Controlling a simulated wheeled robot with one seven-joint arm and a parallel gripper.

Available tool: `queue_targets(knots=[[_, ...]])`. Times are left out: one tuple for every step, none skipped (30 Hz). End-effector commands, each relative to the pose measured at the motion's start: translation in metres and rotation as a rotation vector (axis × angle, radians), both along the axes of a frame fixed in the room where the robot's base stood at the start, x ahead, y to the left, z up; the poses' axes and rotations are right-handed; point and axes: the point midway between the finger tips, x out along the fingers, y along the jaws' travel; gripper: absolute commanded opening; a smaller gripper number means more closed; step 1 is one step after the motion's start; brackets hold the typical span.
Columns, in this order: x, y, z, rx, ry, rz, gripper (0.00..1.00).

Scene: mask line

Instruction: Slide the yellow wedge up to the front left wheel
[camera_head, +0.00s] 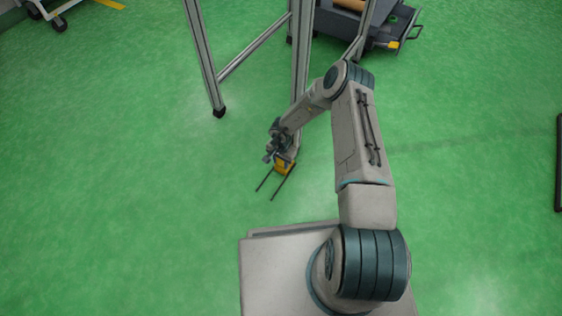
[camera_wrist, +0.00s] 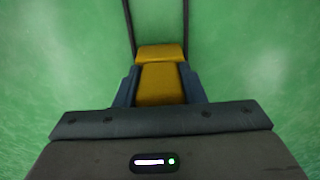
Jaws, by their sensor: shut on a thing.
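The yellow wedge (camera_head: 285,169) is at floor level in front of my base, with two thin dark rods running from it toward the lower left. My gripper (camera_head: 281,160) is on it from above. In the wrist view the wedge (camera_wrist: 160,84) sits between the two blue-grey fingers of my gripper (camera_wrist: 160,88), which are shut on its sides. Its rods point away at the top of that view. Wheels show under a white cart (camera_head: 62,7) at the top left and a dark cart (camera_head: 386,37) at the top right. I cannot tell which is the front left wheel.
A metal frame stands beyond my gripper; its left leg (camera_head: 203,55) ends in a dark foot (camera_head: 219,112), and another post (camera_head: 301,50) stands behind my arm. The green floor (camera_head: 110,190) is clear to the left. A dark bar (camera_head: 559,160) shows at the right edge.

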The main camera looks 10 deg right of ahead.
Motion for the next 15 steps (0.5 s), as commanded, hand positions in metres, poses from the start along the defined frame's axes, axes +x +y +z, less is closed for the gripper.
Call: queue_targets(knots=[[0.0011,-0.0009,-0.0003,-0.001,-0.001,-0.001,0.07],[0.0015,-0.0012,-0.0003,-0.001,-0.001,-0.001,0.07],[0.0020,-0.0014,-0.0003,-0.001,-0.001,-0.001,0.07],[0.0023,-0.0017,-0.0003,-0.001,-0.001,-0.001,0.07],[0.0027,-0.0020,-0.0003,0.000,-0.001,-0.001,0.07],[0.0032,-0.0022,-0.0003,0.000,-0.001,-0.001,0.07],[0.0036,-0.0026,-0.0004,0.000,-0.001,-0.001,0.07],[0.0040,-0.0027,-0.0003,0.000,-0.001,-0.001,0.07],[0.0044,-0.0031,-0.0004,0.000,-0.001,-0.001,0.07],[0.0048,-0.0034,-0.0004,0.000,-0.001,-0.001,0.07],[0.0052,-0.0036,-0.0004,0.000,-0.001,-0.001,0.07],[0.0057,-0.0039,-0.0004,0.000,-0.001,0.000,0.07],[0.0061,-0.0042,-0.0004,0.001,-0.002,0.000,0.07],[0.0065,-0.0045,-0.0004,0.001,-0.002,-0.001,0.07],[0.0069,-0.0049,-0.0004,0.001,-0.002,-0.001,0.07]])
